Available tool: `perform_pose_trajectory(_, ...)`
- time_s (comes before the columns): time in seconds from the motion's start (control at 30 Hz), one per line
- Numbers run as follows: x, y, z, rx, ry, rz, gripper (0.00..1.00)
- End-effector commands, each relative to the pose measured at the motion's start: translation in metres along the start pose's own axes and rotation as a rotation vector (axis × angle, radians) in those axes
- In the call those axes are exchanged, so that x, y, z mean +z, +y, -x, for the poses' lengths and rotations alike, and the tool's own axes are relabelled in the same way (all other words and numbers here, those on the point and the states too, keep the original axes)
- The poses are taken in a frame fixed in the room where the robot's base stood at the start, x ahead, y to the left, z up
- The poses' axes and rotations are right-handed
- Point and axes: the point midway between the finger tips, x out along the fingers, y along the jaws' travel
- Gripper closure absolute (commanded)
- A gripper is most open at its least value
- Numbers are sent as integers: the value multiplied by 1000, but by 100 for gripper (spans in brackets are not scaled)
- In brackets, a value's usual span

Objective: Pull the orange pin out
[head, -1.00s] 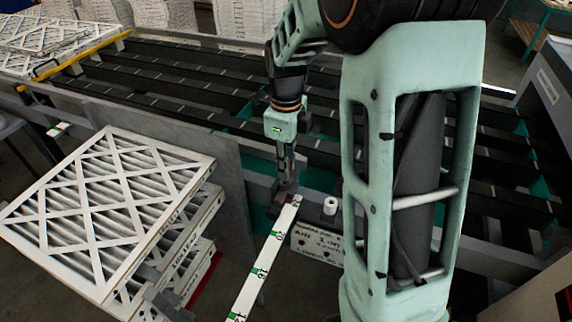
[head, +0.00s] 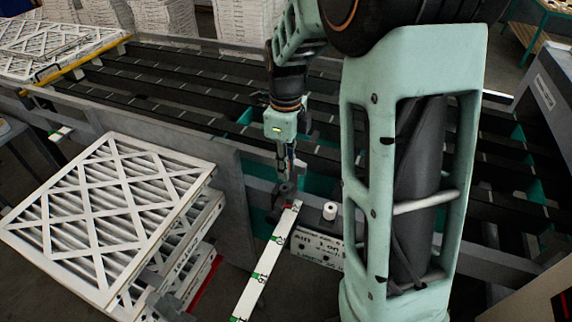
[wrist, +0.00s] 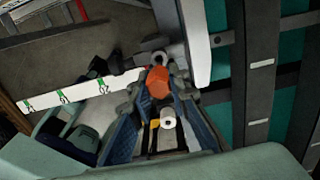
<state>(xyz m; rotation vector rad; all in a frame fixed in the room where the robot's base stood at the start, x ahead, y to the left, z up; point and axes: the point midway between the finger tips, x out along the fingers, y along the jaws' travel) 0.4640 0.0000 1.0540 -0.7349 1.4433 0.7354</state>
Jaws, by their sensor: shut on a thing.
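The orange pin (wrist: 158,82) shows in the wrist view as a short orange knob. It sits between the two blue-grey fingertips of my gripper (wrist: 157,95), which is shut on it. In the head view my gripper (head: 286,188) points down at the upper end of a white strip with green marks (head: 263,262), at the machine's near rail. The pin is mostly hidden there by the fingers. I cannot tell whether its lower end is still in its hole.
A white cylinder (head: 329,211) stands on the rail just right of the gripper, above a white lettered plate (head: 318,246). A stack of pleated filters (head: 110,215) stands at left. Dark conveyor slats (head: 190,90) lie behind.

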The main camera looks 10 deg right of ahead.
Motion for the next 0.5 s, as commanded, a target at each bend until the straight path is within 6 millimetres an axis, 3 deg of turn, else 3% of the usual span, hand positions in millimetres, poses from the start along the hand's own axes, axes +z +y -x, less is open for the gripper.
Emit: perform_pose_trajectory(0.5, 0, 0, 42, -1, -1, 0, 100)
